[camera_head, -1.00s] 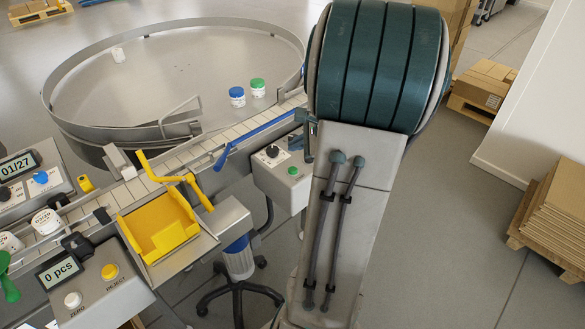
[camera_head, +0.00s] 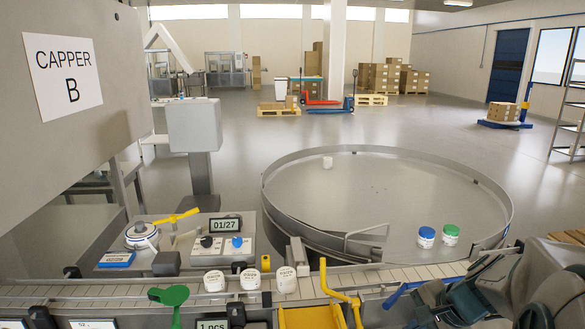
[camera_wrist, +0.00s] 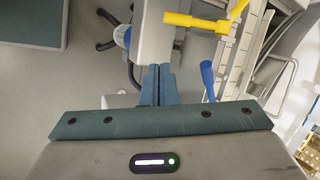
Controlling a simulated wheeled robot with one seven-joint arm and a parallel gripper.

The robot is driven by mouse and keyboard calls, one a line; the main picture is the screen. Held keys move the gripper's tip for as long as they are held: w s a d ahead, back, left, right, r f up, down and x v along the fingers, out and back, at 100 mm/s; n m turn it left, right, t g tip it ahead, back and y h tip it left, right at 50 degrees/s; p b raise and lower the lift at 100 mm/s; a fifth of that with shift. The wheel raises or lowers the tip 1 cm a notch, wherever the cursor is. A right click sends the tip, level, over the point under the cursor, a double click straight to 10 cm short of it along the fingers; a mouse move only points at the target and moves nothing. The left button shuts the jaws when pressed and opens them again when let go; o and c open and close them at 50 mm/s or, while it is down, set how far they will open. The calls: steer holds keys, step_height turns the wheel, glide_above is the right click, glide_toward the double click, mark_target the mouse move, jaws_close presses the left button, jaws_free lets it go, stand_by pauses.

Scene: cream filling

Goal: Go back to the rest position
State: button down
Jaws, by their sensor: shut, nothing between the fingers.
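My gripper (camera_wrist: 158,84) shows in the wrist view with its two blue-grey fingers together and nothing between them. It points down past the conveyor's side, near a blue lever (camera_wrist: 207,80) and below a yellow handle (camera_wrist: 197,22). In the head view my folded arm fills the lower right corner. The gripper's fingertips cannot be made out there.
The conveyor (camera_head: 390,277) runs along the front, with several white jars on it. The round turntable (camera_head: 385,195) stands behind, carrying a blue-capped jar (camera_head: 426,237) and a green-capped jar (camera_head: 450,234). The "CAPPER B" panel (camera_head: 110,105) is at left. Open floor lies beyond.

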steer(key=s+a+r+n+g+h, duration=0.1)
steer(key=s+a+n+h, duration=0.2)
steer(key=s+a+n, duration=0.7)
steer(key=shift+r+n+g+h, duration=0.3)
steer(key=shift+r+n+g, duration=0.1)
steer(key=shift+n, duration=1.3)
stand_by(5.0)
